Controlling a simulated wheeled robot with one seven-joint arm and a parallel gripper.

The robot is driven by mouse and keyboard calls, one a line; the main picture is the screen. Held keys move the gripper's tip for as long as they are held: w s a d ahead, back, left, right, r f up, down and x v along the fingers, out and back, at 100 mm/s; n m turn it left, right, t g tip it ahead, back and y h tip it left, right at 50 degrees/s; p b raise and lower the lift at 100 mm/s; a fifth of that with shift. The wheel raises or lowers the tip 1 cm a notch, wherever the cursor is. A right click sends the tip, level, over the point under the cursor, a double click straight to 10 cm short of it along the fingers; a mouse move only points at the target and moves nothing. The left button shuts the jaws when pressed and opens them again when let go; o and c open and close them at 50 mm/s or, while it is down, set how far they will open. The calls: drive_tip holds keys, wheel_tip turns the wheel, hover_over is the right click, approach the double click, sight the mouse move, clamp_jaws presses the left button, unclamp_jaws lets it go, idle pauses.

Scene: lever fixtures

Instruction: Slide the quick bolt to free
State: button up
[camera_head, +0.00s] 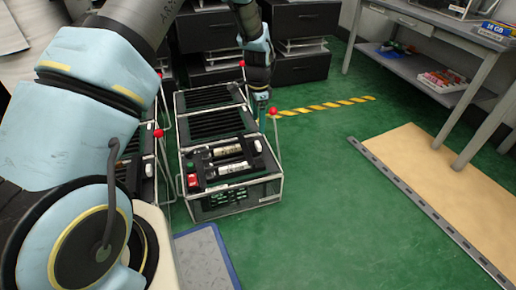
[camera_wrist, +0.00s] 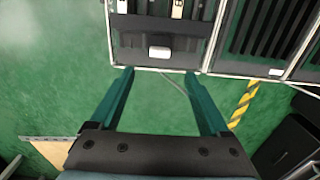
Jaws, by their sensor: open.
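The nearest fixture (camera_head: 238,196) is a metal-framed black box with two pale cylinders on top, a red part at its left and a small white knob (camera_head: 258,146) at its right. The knob also shows in the wrist view (camera_wrist: 159,52), on the box side between my fingers' lines. I cannot tell for sure which part is the quick bolt. My gripper (camera_head: 262,97) hangs at the right side of the fixture row, behind a thin red-balled lever (camera_head: 273,111). In the wrist view my gripper (camera_wrist: 158,76) is open and empty, its fingertips close to the box edge.
More black slotted boxes (camera_head: 209,97) stand behind, with other red-balled levers (camera_head: 158,133) at the left. Black drawers (camera_head: 300,66) are at the back. A grey shelf table (camera_head: 425,90) and a tan board (camera_head: 430,170) lie right.

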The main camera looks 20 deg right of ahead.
sight(258, 144)
wheel_tip(258, 144, down, 10)
drive_tip(key=b, duration=0.3)
drive_tip(key=shift+f+b, duration=0.1)
drive_tip(key=shift+b, duration=0.2)
clamp_jaws()
idle(0.5)
idle(0.7)
